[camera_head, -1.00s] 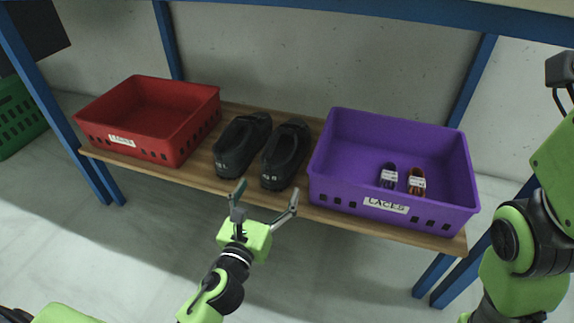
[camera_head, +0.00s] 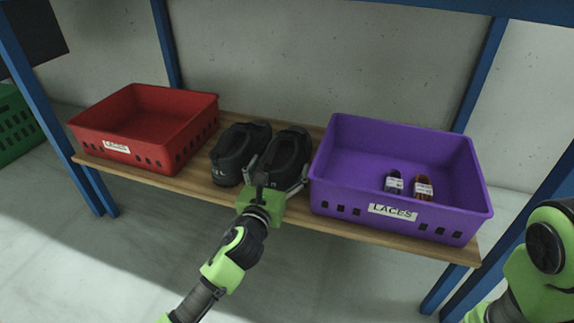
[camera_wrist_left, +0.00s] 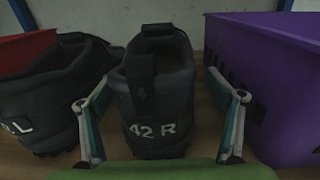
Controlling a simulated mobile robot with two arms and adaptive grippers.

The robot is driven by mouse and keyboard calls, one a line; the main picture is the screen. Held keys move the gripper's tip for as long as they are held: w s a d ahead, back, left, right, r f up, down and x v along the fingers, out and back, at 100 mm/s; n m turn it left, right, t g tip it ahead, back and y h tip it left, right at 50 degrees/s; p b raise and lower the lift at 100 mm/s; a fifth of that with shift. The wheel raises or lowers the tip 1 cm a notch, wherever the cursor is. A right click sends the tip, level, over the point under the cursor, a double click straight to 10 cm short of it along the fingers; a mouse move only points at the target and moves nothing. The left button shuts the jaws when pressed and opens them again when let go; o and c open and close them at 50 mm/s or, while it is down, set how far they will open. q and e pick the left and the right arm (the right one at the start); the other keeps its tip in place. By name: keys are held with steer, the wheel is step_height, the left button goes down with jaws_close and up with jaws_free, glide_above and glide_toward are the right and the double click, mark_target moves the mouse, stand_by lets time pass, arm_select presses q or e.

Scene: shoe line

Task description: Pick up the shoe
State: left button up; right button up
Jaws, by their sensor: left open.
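Two black shoes stand side by side on the wooden shelf, heels toward me. The right shoe (camera_head: 285,155) is marked "42 R" on its heel in the left wrist view (camera_wrist_left: 156,92). The left shoe (camera_head: 238,150) is beside it and also shows in the left wrist view (camera_wrist_left: 50,95). My left gripper (camera_head: 277,172) is open at the heel of the right shoe. In the left wrist view its fingers (camera_wrist_left: 162,115) are on either side of that heel, with gaps visible. My right gripper is out of view; only part of my right arm shows.
A red crate (camera_head: 150,153) labelled "LACES" stands left of the shoes. A purple crate (camera_head: 345,190), also labelled "LACES", stands close on the right and holds two small lace packs (camera_head: 423,187). Blue posts (camera_head: 168,55) and an upper beam frame the wooden shelf (camera_head: 200,183).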

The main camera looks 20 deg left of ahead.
arm_select(q)
steer(key=shift+w+b, duration=0.3)
steer(key=shift+w, duration=0.8)
steer(key=c, duration=1.6)
steer(key=shift+r, duration=0.2)
